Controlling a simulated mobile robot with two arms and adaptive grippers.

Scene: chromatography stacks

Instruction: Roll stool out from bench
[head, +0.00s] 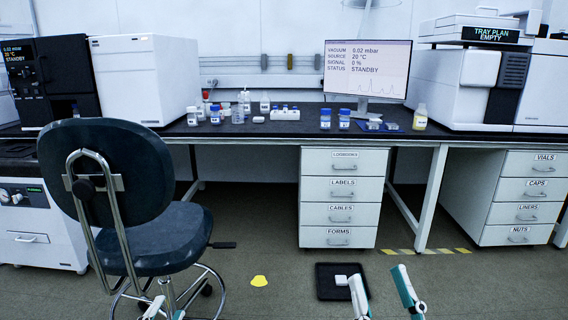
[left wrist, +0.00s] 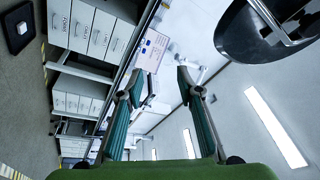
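The stool (head: 105,165) has a dark padded backrest and seat, a bent chrome frame and a wheeled ring base. In the head view it stands upright at the left, in front of the bench (head: 262,127), and its backrest faces me. Part of it shows at the upper right of the left wrist view (left wrist: 262,38). My left gripper (head: 165,309) is low by the stool's base, only its tips showing; in the left wrist view its fingers (left wrist: 158,88) are apart with nothing between them. My right gripper (head: 382,284) is open and empty, right of the stool.
A black tray (head: 326,291) with a white item lies on the floor near my right gripper. A drawer unit (head: 341,197) stands under the bench.

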